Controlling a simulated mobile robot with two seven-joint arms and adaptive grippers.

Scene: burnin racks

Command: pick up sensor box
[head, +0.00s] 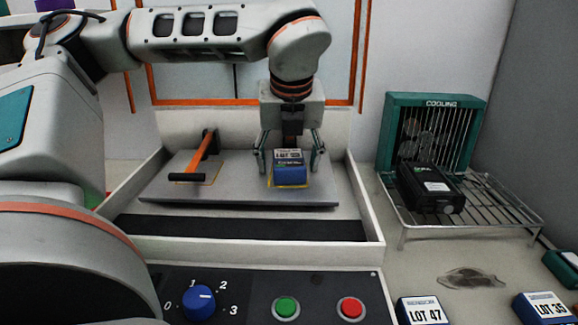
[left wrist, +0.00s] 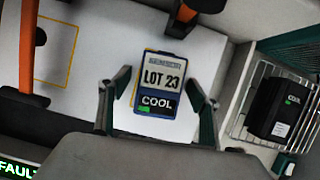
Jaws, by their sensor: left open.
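A blue sensor box (head: 290,173) with a white label lies on a grey plate (head: 237,195), over a yellow-outlined square. In the left wrist view the box (left wrist: 158,78) reads "LOT 23", with a lit "COOL" display and a small green mark. My left gripper (head: 290,165) points down over the box, open, with one finger on each side. In the left wrist view my left gripper (left wrist: 158,80) shows gaps between its fingertips and the box. My right gripper is not in view.
An orange handle (head: 203,155) stands on the plate's left, inside a pale-walled tray (head: 365,205). On the right, a black box (head: 428,188) rests on a wire rack (head: 485,205) before a green cooling fan (head: 435,110). Front: a control panel (head: 255,290) and boxes "LOT 47" (head: 422,312) and "LOT 35" (head: 543,308).

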